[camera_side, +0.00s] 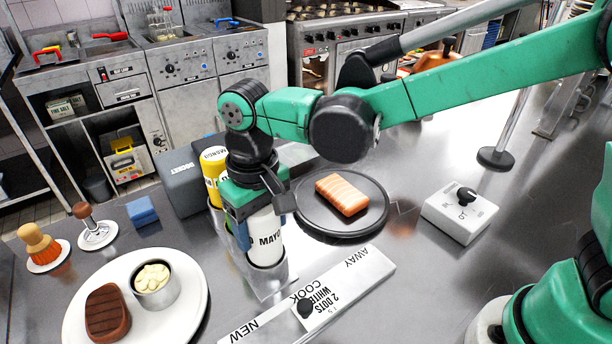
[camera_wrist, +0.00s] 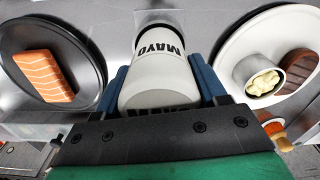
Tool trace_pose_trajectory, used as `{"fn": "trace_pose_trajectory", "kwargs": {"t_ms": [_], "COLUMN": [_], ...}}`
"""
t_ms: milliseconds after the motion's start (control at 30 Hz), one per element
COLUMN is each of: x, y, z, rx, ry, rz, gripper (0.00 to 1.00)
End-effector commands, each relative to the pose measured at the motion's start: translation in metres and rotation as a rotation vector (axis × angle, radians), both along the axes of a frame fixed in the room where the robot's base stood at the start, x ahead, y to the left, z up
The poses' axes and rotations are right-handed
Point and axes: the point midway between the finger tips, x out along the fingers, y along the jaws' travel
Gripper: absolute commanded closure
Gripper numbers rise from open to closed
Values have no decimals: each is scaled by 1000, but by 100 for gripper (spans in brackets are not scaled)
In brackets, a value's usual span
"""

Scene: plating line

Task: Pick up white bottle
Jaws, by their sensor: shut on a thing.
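The white bottle (camera_side: 265,240), marked MAYO, stands upright in a metal holder (camera_side: 262,278) on the steel counter. My gripper (camera_side: 250,212) is around its upper part from above, shut on it. In the wrist view the white bottle (camera_wrist: 160,75) sits between the two blue fingers of my gripper (camera_wrist: 165,88). Its base seems to be still within the holder. A yellow bottle (camera_side: 212,170) stands just behind it, partly hidden by my gripper.
A black plate (camera_side: 340,228) with a salmon piece (camera_side: 342,194) lies to the right. A white plate (camera_side: 185,325) with a steak (camera_side: 107,311) and a sauce cup (camera_side: 156,286) is front left. A labelled strip (camera_side: 355,272), a white knob box (camera_side: 460,214) and a grey box (camera_side: 180,182) stand nearby.

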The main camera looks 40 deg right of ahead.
Motion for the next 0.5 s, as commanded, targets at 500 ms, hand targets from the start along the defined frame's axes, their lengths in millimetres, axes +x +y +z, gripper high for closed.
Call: {"fn": "trace_pose_trajectory", "kwargs": {"t_ms": [500], "x": [0], "y": [0], "z": [85], "rx": [0], "ry": [0], "rz": [0], "gripper": [60]}}
